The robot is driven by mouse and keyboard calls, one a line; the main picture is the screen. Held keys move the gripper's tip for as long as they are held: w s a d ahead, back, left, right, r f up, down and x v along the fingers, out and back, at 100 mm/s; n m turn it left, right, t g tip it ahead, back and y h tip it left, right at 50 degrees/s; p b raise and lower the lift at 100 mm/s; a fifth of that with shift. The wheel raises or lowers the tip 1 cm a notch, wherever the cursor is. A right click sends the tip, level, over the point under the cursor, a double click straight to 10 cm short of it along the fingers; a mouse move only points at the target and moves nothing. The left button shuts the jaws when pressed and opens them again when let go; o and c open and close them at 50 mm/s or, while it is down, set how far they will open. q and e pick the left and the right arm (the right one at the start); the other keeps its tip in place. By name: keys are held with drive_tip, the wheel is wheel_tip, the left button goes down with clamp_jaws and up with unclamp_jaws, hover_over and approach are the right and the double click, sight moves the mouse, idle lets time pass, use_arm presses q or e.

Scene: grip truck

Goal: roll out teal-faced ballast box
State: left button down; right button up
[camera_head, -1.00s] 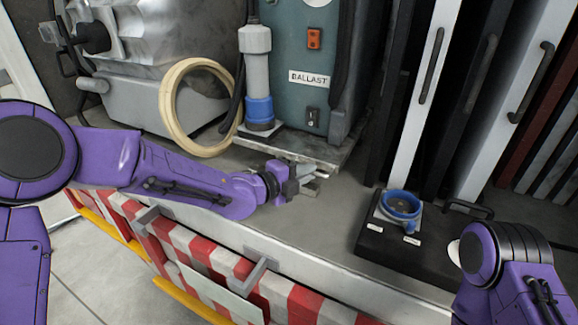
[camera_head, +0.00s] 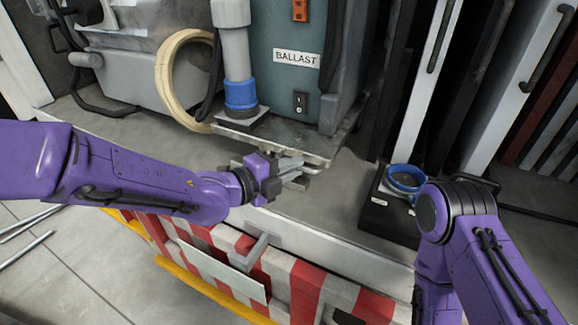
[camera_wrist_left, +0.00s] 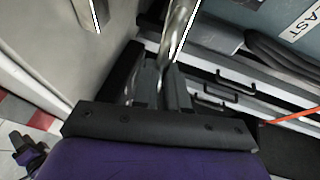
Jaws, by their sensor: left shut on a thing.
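The teal-faced ballast box (camera_head: 262,72) stands upright on a metal tray (camera_head: 250,140) on the truck deck, with a white BALLAST label and a small dark switch. My left gripper (camera_head: 292,176) is at the tray's front edge, shut on a metal piece there that its own fingers largely hide. In the left wrist view its fingers (camera_wrist_left: 158,85) meet a shiny metal bar (camera_wrist_left: 181,30). Part of the BALLAST label shows at that view's upper right. My right arm (camera_head: 470,225) comes in at lower right; its gripper is not in view.
A grey pipe with a blue collar (camera_head: 240,95) stands at the box's left, by a cream hose coil (camera_head: 168,70). A blue socket (camera_head: 405,177) sits on a black base at right. Tall panels (camera_head: 425,70) stand behind it. Bare deck (camera_head: 330,205) lies before the tray.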

use_arm(q)
drive_tip(key=shift+s+f, duration=0.15)
drive_tip(key=shift+f, duration=0.15)
drive_tip(key=c, duration=1.3)
unclamp_jaws()
drive_tip(key=shift+o, duration=0.7)
drive_tip(key=shift+s+a+r, duration=0.1)
drive_tip(key=shift+r, duration=0.15)
drive_tip(key=b+v, duration=0.1)
drive_tip(key=v, duration=0.9)
drive_tip(key=shift+s+a, duration=0.15)
drive_tip(key=shift+a, duration=0.15)
